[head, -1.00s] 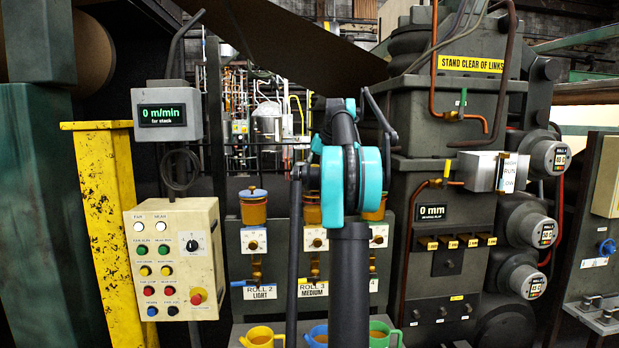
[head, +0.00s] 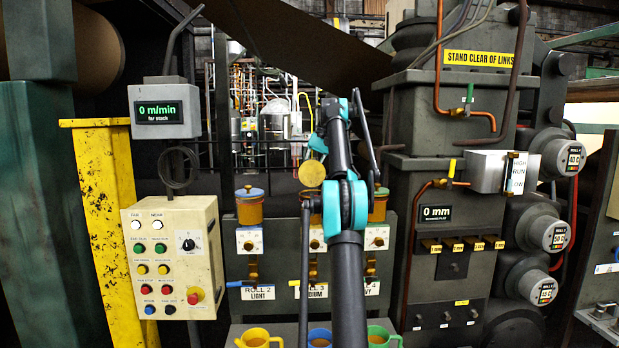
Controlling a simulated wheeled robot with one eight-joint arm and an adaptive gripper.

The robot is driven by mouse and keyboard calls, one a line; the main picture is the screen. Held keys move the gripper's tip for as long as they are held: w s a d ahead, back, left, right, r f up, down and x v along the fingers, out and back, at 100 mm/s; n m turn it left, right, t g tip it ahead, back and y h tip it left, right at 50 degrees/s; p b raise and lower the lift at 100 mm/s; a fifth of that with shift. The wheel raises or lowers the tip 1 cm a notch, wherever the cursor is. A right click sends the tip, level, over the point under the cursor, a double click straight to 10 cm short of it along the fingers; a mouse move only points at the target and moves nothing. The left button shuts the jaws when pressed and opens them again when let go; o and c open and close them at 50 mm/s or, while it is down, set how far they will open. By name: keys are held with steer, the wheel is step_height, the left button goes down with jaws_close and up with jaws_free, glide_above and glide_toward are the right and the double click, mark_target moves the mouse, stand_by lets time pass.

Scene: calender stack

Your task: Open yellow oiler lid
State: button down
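The yellow oiler lid (head: 311,172) shows as a round yellow disc, tilted up with its flat face toward me, above the middle oiler. The middle oiler's cup is mostly hidden behind my arm. The left oiler (head: 250,210) has a blue lid lying closed on top. The right oiler (head: 378,208) has a green lid and is partly covered by my arm. My arm reaches up across the middle, and its own links hide my gripper.
A cream button panel (head: 172,255) stands at left by a yellow post (head: 103,220). The dark machine stack (head: 440,130) is close on the right. Yellow, blue and green mugs (head: 258,338) stand below the oilers. Small blue-handled and other valves hang under the oilers.

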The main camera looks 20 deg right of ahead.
stand_by(0.4)
steer(key=c, duration=1.5)
jaws_free()
steer(key=shift+c, duration=0.2)
